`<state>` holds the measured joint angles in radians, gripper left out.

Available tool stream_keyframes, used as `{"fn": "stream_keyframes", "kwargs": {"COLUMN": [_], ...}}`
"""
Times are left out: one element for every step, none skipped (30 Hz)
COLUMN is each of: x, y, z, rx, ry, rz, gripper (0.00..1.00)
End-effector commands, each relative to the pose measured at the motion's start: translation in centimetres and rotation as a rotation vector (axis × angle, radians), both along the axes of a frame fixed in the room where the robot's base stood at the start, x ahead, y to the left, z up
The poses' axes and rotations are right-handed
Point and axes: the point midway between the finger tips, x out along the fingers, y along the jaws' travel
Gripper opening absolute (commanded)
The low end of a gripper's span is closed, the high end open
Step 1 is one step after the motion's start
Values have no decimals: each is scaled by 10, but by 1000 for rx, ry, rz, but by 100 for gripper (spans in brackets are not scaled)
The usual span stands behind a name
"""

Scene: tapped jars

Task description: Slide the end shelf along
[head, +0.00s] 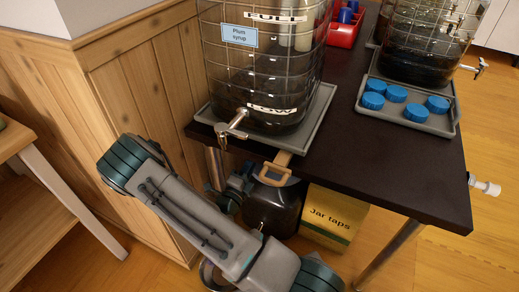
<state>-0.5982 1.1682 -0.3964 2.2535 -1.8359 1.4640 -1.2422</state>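A tan loop handle (278,172) sticks out below the near edge of the dark tabletop (370,165). I cannot tell which part is the end shelf; the handle may belong to it. A large jar labelled "Plum syrup" (262,85) stands upright on a grey tray (318,112) above the handle, its metal tap (232,125) reaching past the table edge. My arm rises from the bottom and bends at the left. Dark wrist parts of mine (236,186) show left of the handle, under the tabletop, partly hidden. The fingers cannot be made out.
A dark jar (272,208) and a yellow "Jar taps" box (333,215) stand below the table. Another jar (425,45) and several blue caps (397,94) sit on a grey tray at right. A wood-panelled wall (150,95) is close at left. A white knob (486,186) juts out right.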

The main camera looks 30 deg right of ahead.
Motion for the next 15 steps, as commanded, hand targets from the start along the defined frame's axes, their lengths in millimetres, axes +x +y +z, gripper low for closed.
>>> {"fn": "stream_keyframes", "kwargs": {"x": [7,10,15,19,22,26,29,32,35,37,39,40,42,43,43], "y": [-10,-15,-22,-26,-30,-36,-40,-43,-47,-50,-52,-54,-56,-57,-58], "z": [1,2,4,5,6,7,8,9,10,10,11,12,12,13,13], "rx": [0,1,1,2,2,1,0,0,0,1,2,2,2,1,1], "ry": [-4,-4,-4,-5,-4,-3,-3,-4,-4,-3,-2,-2,-2,-1,-1], "rz": [-5,-4,-5,-5,-4,-6,-5,-6,-6,-5,-5,-5,-5,-5,-5], "gripper": [25,25,25,25,25,25,25,25,25,25,25,25,25,25,25]}}
